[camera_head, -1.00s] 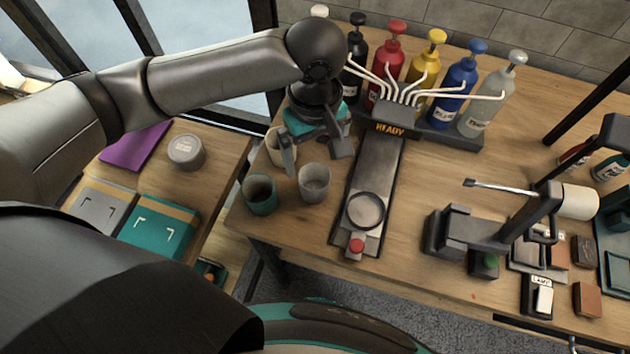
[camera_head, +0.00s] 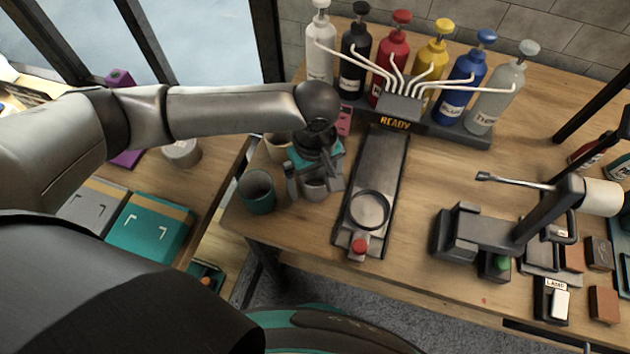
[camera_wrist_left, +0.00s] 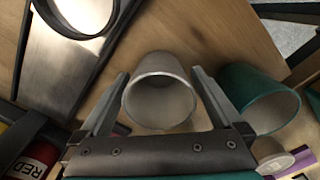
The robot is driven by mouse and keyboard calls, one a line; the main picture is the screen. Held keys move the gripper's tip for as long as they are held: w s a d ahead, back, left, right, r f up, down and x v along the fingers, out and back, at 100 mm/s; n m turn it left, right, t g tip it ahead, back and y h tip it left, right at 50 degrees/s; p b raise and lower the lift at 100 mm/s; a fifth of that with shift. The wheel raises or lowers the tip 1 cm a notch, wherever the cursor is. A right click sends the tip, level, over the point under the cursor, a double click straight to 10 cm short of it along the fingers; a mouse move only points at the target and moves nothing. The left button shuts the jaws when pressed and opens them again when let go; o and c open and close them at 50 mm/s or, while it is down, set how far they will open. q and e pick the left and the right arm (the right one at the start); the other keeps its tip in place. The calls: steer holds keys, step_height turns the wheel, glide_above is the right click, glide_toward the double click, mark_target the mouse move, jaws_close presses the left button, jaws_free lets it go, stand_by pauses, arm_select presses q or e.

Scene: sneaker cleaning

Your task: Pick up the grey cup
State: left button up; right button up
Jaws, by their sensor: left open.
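The grey cup (camera_head: 315,190) stands upright on the wooden table, partly hidden by my left gripper (camera_head: 312,192) in the head view. In the left wrist view the grey cup (camera_wrist_left: 158,100) lies between the two fingers of my open left gripper (camera_wrist_left: 160,76). One finger is on each side of it, and I cannot tell whether either touches. My right gripper is not in view.
A teal cup (camera_head: 258,193) stands close to the left of the grey cup, and a beige cup (camera_head: 277,148) stands behind. A dispenser tray with a round ring (camera_head: 369,210) is to the right. Several pump bottles (camera_head: 466,85) line the back.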

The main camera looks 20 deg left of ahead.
arm_select(q)
steer(key=shift+c, duration=0.4)
steer(key=c, duration=1.1)
steer(key=shift+r, duration=0.15)
step_height(320, 180, up, 20)
steer(key=p, duration=0.5)
steer(key=a+m+b, duration=0.1)
steer(key=m+b, duration=0.1)
steer(key=a+f+m+b, duration=0.1)
steer(key=a+m+b, duration=0.1)
steer(key=m, duration=0.1)
steer(key=a+f+m+b, duration=0.1)
steer(key=a+m+b, duration=0.1)
steer(key=shift+a+f+m+b, duration=0.1)
steer(key=shift+f+m+b, duration=0.1)
steer(key=shift+m+b, duration=0.15)
steer(key=shift+s+a+m, duration=0.1)
steer(key=shift+a+m, duration=0.1)
steer(key=shift+m, duration=0.25)
